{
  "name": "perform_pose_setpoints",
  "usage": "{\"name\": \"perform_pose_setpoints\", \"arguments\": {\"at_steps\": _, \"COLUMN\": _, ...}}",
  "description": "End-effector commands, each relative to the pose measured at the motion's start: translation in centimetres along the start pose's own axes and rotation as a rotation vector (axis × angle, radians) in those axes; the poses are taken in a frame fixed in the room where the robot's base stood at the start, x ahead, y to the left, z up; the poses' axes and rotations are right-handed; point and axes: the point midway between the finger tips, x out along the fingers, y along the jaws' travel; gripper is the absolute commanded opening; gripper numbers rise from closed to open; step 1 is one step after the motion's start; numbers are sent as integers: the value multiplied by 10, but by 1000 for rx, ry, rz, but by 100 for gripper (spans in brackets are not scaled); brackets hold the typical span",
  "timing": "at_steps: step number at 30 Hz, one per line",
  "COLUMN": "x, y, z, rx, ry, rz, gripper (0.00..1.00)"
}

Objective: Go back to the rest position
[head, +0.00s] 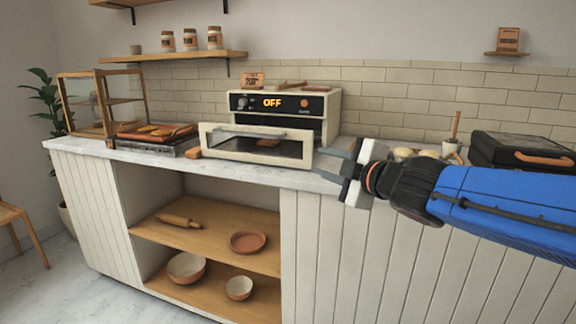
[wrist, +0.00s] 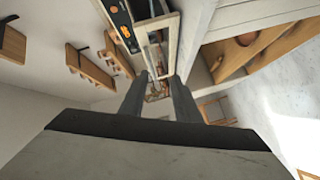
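My gripper (head: 328,164) is in front of the counter in the head view, to the right of the oven, with its fingers pointing left. In the wrist view my gripper (wrist: 160,92) shows two fingers apart with a gap between them and nothing held. The arm reaches in from the right side of the head view. The white oven (head: 300,105) stands on the counter with its display reading OFF. Its door (head: 256,145) looks tilted open toward the front, and something brown lies inside. The oven also shows in the wrist view (wrist: 120,20), sideways.
The counter (head: 230,169) carries a tray with brown items (head: 155,133) and a wooden display case (head: 102,103) at left. A black case (head: 515,150) stands at right. Bowls (head: 186,268) and a rolling pin (head: 180,221) lie on shelves below. Space before the counter is free.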

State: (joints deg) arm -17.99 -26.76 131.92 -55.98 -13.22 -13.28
Motion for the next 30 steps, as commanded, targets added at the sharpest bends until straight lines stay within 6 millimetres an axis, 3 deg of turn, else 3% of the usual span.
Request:
{"name": "perform_pose_setpoints", "arguments": {"at_steps": 5, "x": -28, "y": -5, "z": 58, "rx": 168, "ry": -197, "rz": 15, "gripper": 29}}
{"name": "perform_pose_setpoints", "arguments": {"at_steps": 8, "x": -57, "y": -19, "z": 101, "rx": 312, "ry": -351, "rz": 18, "gripper": 29}}
{"name": "perform_pose_setpoints", "arguments": {"at_steps": 12, "x": -112, "y": -58, "z": 155, "rx": 558, "ry": -587, "rz": 5, "gripper": 29}}
{"name": "perform_pose_setpoints", "arguments": {"at_steps": 15, "x": -153, "y": -96, "z": 180, "rx": 740, "ry": -742, "rz": -19, "gripper": 29}}
{"name": "perform_pose_setpoints", "arguments": {"at_steps": 19, "x": -206, "y": -153, "z": 192, "rx": 976, "ry": -923, "rz": -72, "gripper": 29}}
{"name": "perform_pose_setpoints", "arguments": {"at_steps": 24, "x": -256, "y": -214, "z": 181, "rx": 1223, "ry": -1084, "rz": -156, "gripper": 29}}
{"name": "perform_pose_setpoints", "arguments": {"at_steps": 30, "x": -279, "y": -245, "z": 166, "rx": 1351, "ry": -1160, "rz": -216, "gripper": 29}}
